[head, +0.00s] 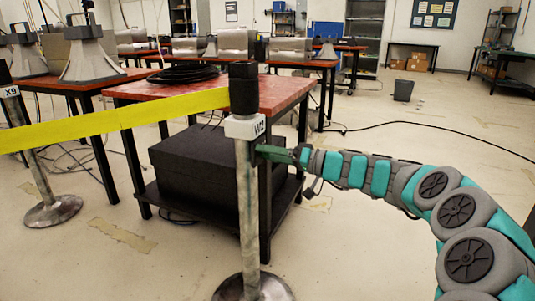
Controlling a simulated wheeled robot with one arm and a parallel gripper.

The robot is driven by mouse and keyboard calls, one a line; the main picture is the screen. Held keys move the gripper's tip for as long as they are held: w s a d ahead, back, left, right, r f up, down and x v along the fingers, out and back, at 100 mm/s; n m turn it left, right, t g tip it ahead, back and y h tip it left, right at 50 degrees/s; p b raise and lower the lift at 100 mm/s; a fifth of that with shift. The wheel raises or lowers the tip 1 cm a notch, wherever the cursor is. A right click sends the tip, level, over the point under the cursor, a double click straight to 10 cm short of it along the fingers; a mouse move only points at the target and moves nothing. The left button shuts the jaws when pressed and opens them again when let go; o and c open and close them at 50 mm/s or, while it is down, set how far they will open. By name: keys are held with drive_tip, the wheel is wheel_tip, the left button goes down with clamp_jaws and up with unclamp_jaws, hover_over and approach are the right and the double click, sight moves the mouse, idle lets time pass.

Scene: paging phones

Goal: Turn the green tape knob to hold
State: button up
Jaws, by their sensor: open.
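A grey metal barrier post (249,205) stands in the foreground with a black head (243,88) and a white collar (245,126) bearing black marks. Yellow tape (120,119) runs from its head to the left. A dark green piece (274,152), which looks like the green knob, sticks out to the right just below the collar. My gripper (298,155) is open at its right end, reaching in from the right. The picture is too small to show where knob and fingers meet, or which way the knob is turned.
A second post (38,160) stands at left. Behind the near post is a red-topped table (285,92) with a black box (195,165) on its lower shelf. Other tables and horn speakers (92,50) stand farther back. A cable (420,124) crosses the floor; floor right of centre is mostly clear.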

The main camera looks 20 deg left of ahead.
drive_tip(key=shift+c, duration=0.3)
clamp_jaws()
drive_tip(key=shift+m, duration=0.3)
drive_tip(key=m+p, duration=0.2)
drive_tip(key=m, duration=0.1)
drive_tip(key=shift+r+m, duration=0.15)
drive_tip(key=shift+m, duration=0.15)
drive_tip(key=m+p, duration=0.3)
drive_tip(key=m, duration=0.1)
drive_tip(key=shift+r+m, duration=0.1)
drive_tip(key=shift+m, duration=0.2)
drive_tip(key=m+p, duration=0.5)
drive_tip(key=shift+m+p, duration=1.45)
drive_tip(key=shift+m, duration=0.55)
drive_tip(key=shift+f, duration=0.2)
